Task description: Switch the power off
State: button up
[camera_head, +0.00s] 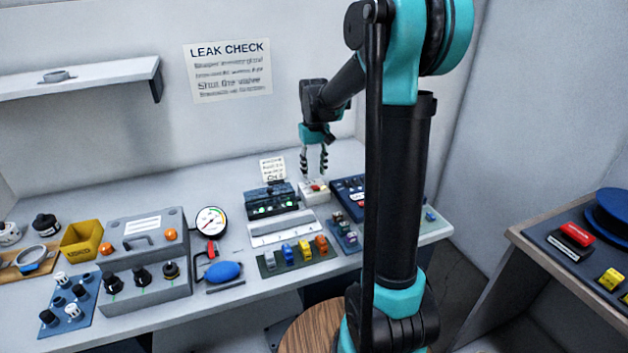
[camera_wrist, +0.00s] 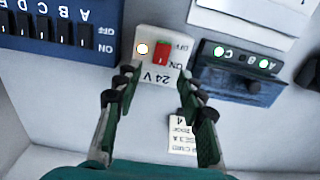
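The power switch box (camera_head: 312,194) is small and white and stands at the back of the bench, below my gripper in the head view. In the wrist view it appears upside down as a white box (camera_wrist: 164,76) marked 24 V, with a red rocker (camera_wrist: 162,52) between OFF and ON labels. Which way the rocker is tipped is hard to tell. My gripper (camera_head: 314,172) points down, open and empty. Its fingertips (camera_wrist: 158,74) are apart, on either side of the box's lower part in the wrist view.
A dark blue switch panel (camera_wrist: 55,45) and a dark unit with green lights (camera_wrist: 240,75) flank the box closely. A small card (camera_wrist: 183,135) stands behind it. A pressure gauge (camera_head: 211,222) and a grey console (camera_head: 150,240) stand further left.

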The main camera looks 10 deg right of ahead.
aim_at(314, 186)
jog(key=shift+f, duration=2.25)
grip_shut()
